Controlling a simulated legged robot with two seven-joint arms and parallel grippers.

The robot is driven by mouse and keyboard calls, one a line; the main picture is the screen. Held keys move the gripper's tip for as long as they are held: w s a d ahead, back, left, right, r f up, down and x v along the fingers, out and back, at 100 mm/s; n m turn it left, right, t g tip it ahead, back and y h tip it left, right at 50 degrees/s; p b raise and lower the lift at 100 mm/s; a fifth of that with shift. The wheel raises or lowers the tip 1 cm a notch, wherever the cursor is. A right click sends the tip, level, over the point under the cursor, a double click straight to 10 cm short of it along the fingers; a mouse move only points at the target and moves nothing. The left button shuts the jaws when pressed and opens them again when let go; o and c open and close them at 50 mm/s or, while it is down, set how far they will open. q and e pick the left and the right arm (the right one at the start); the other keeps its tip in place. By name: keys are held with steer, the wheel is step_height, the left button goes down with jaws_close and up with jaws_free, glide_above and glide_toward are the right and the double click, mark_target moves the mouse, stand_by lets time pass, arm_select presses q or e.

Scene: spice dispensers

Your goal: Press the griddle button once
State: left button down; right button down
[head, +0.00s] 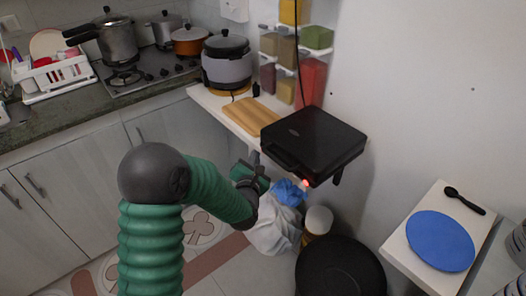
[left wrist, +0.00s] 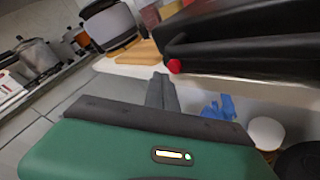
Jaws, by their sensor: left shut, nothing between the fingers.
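The black griddle (head: 314,141) sits closed on the white shelf against the wall. Its red button (head: 306,183) shows at the lower front edge. In the left wrist view the griddle (left wrist: 245,35) fills the upper right, and the button (left wrist: 174,66) is a red round knob below its handle. My left gripper (head: 254,158) is shut and empty, in front of and to the left of the griddle. In the left wrist view its fingertips (left wrist: 161,78) point forward, just below and left of the button; no contact is visible. My right gripper is in neither view.
A wooden board (head: 252,115) and a rice cooker (head: 227,62) stand on the shelf (head: 213,104) left of the griddle. Spice dispensers (head: 312,80) hang on the wall behind. A blue cloth (head: 289,192) and a round black lid (head: 340,270) lie below. Open space lies before the griddle.

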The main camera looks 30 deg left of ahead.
arm_select(q)
steer(key=s, duration=0.1)
steer(key=s+a, duration=0.1)
steer(key=s, duration=0.1)
steer(key=s+a, duration=0.1)
steer(key=shift+s, duration=0.35)
stand_by(0.8)
